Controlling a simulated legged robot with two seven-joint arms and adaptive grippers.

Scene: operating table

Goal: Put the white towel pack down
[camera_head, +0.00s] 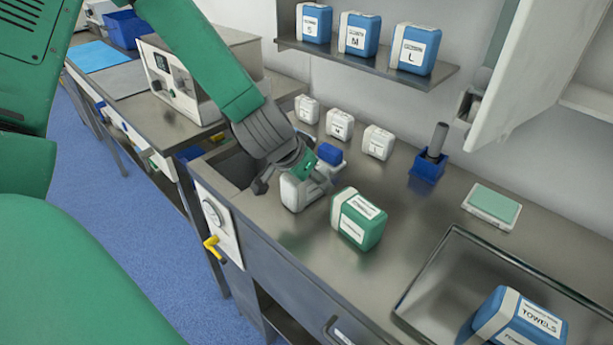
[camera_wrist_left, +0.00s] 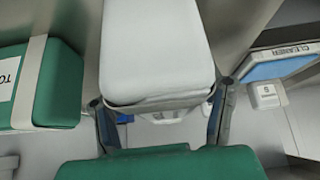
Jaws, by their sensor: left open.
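The white towel pack (camera_head: 296,194) is on the steel counter, next to the sink opening. My left gripper (camera_head: 296,180) is over it, and its fingers partly hide the pack. In the left wrist view the pack (camera_wrist_left: 155,45) lies between the two fingers of my left gripper (camera_wrist_left: 163,115), which is open around it. I cannot tell whether a finger still touches its side. My right gripper is not in view.
A green towel pack (camera_head: 358,220) stands close to the right; it also shows in the wrist view (camera_wrist_left: 55,85). Behind are several small white packs (camera_head: 378,142) and a blue holder (camera_head: 427,167). A tray (camera_head: 455,262) holds a blue towel pack (camera_head: 515,318). Counter space right of the green pack is clear.

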